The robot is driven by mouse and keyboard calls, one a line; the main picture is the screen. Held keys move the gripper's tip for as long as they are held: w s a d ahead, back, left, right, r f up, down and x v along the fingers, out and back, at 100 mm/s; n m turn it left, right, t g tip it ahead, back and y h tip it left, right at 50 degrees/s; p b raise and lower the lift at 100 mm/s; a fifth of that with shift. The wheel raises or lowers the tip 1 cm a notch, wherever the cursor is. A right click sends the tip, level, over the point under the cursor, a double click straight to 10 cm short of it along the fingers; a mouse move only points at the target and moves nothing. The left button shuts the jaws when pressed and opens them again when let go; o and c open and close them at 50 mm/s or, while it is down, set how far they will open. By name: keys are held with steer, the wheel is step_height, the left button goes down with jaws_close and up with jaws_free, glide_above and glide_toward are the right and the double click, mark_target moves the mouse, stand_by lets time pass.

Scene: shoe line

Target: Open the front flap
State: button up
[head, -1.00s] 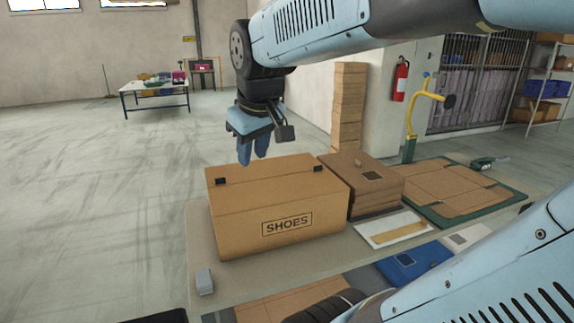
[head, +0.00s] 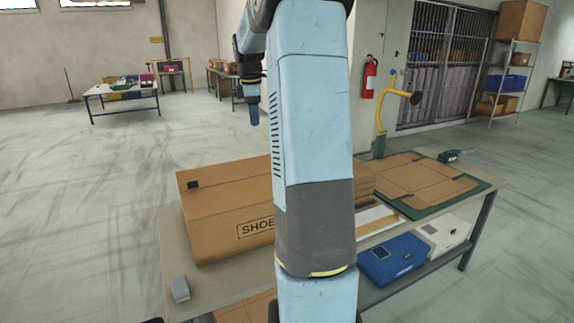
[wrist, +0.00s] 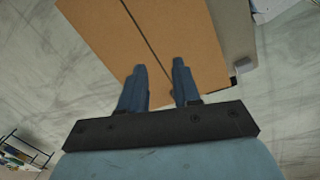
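The brown SHOES box (head: 222,205) stands on the table, closed, with a fold line above its printed front. My arm hides its right part in the head view. In the head view my gripper (head: 254,117) is partly hidden behind my arm, above and behind the box. I cannot see any contact with the box.
A small grey block (head: 180,289) sits at the table's front left. Flat cardboard on a green mat (head: 480,188) lies to the right. A blue case (head: 392,260) and a white case (head: 443,233) are on the lower shelf. A yellow-armed stand (head: 381,115) rises behind.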

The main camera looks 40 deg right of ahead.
steer(key=w+d+f+n+g+y, duration=0.1)
steer(key=w+d+f+n, duration=0.1)
steer(key=d+f, duration=0.5)
steer(key=w+d+f+n, duration=0.2)
steer(key=d+f, duration=0.1)
steer(key=d, duration=0.9)
steer(key=f, duration=1.4)
steer(key=shift+s, duration=0.2)
steer(key=shift+c, duration=0.5)
steer(key=shift+a, duration=0.1)
jaws_close()
steer(key=shift+w+r, duration=0.1)
steer(key=shift+r, duration=0.05)
